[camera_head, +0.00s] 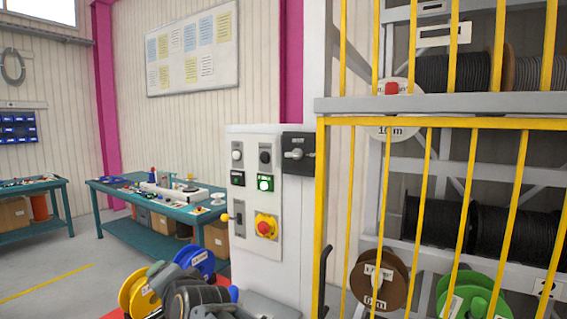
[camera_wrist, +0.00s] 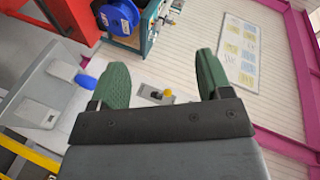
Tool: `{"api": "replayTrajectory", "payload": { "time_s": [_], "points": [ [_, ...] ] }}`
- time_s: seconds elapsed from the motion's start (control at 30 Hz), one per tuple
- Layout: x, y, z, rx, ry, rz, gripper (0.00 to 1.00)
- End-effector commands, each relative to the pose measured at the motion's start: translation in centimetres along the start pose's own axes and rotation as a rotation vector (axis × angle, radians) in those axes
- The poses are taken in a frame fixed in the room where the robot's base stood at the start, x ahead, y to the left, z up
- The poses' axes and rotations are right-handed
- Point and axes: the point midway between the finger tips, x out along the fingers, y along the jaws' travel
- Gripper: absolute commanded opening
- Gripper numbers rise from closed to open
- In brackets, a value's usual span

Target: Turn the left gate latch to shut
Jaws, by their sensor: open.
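A black plate with a grey handle (camera_head: 299,154) sits at the upper right edge of the grey control cabinet, beside the yellow gate frame (camera_head: 321,215). It looks like the left gate latch; its handle lies roughly level, and its lettering is too small to read. My gripper (camera_wrist: 162,60) shows in the wrist view with its two green fingers wide apart and nothing between them. A small grey plate with a yellow knob (camera_wrist: 167,93) shows beyond the gap between the fingers. In the wrist view I cannot make out the latch for certain.
The control cabinet (camera_head: 240,150) carries switches, a lit green button (camera_head: 265,183) and a red emergency stop (camera_head: 265,226). Behind the yellow bars stand racks with cable reels. A blue reel (camera_head: 197,259) and a yellow reel (camera_head: 137,292) are low at front. A teal bench (camera_head: 150,235) stands behind.

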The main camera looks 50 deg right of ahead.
Motion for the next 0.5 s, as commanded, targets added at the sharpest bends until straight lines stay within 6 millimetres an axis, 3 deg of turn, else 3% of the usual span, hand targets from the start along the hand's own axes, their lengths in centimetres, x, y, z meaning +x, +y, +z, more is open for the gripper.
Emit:
{"api": "replayTrajectory", "payload": {
  "time_s": [0.03, 0.1, 0.2, 0.33, 0.5],
  "points": [
    [0.3, -2.3, -2.8, 0.182, 0.112, -0.117, 0.72],
    [-0.2, -5.0, -7.2, 0.452, 0.276, -0.277, 0.72],
    [-2.2, -7.3, -12.8, 0.806, 0.457, -0.533, 0.72],
    [-5.7, -8.0, -18.4, 1.152, 0.64, -0.85, 0.72],
    [-9.7, -7.0, -22.4, 1.414, 0.789, -1.178, 0.72]
  ]
}}
